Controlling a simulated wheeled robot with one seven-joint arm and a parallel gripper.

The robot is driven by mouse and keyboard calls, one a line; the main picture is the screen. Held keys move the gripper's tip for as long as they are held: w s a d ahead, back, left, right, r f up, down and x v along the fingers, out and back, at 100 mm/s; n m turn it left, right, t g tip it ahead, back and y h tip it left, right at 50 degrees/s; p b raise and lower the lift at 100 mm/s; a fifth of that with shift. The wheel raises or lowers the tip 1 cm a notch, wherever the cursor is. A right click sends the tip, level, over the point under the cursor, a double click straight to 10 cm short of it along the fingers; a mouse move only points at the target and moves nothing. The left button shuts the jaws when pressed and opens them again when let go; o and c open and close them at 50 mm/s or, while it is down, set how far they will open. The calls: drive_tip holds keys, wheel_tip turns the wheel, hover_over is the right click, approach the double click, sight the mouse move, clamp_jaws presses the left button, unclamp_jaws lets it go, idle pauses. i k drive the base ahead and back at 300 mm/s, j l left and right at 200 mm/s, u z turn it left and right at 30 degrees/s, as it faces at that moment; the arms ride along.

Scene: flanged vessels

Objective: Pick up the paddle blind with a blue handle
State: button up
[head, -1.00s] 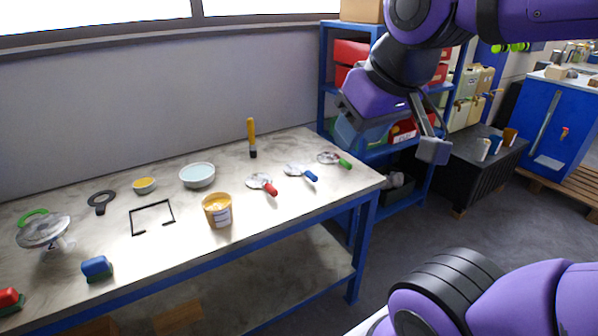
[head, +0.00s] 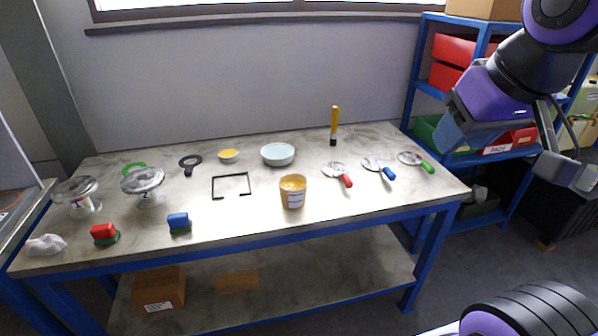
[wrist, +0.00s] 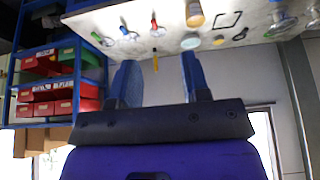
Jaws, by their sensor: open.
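The paddle blind with a blue handle (head: 388,173) lies flat on the workbench toward the right in the head view, its grey disc pointing back left. It lies between a red-handled paddle (head: 346,180) and a green-handled one (head: 426,167). It also shows small near the top of the wrist view (wrist: 130,34). My gripper (head: 573,172) is off to the right of the bench, raised and well apart from the paddles. In the wrist view my gripper's two blue fingers (wrist: 158,78) are spread, with nothing held between them.
The workbench (head: 250,225) also holds a yellow tub (head: 293,192), a pale bowl (head: 278,155), an upright yellow-handled tool (head: 334,125), a black frame (head: 231,186) and glass-like flanged pieces (head: 143,180). A blue shelf with red bins (head: 455,50) stands behind right.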

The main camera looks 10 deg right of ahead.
sight(376, 163)
drive_tip(key=i+l+z, duration=0.15)
drive_tip(key=i+z, duration=0.85)
drive_tip(key=z, duration=0.15)
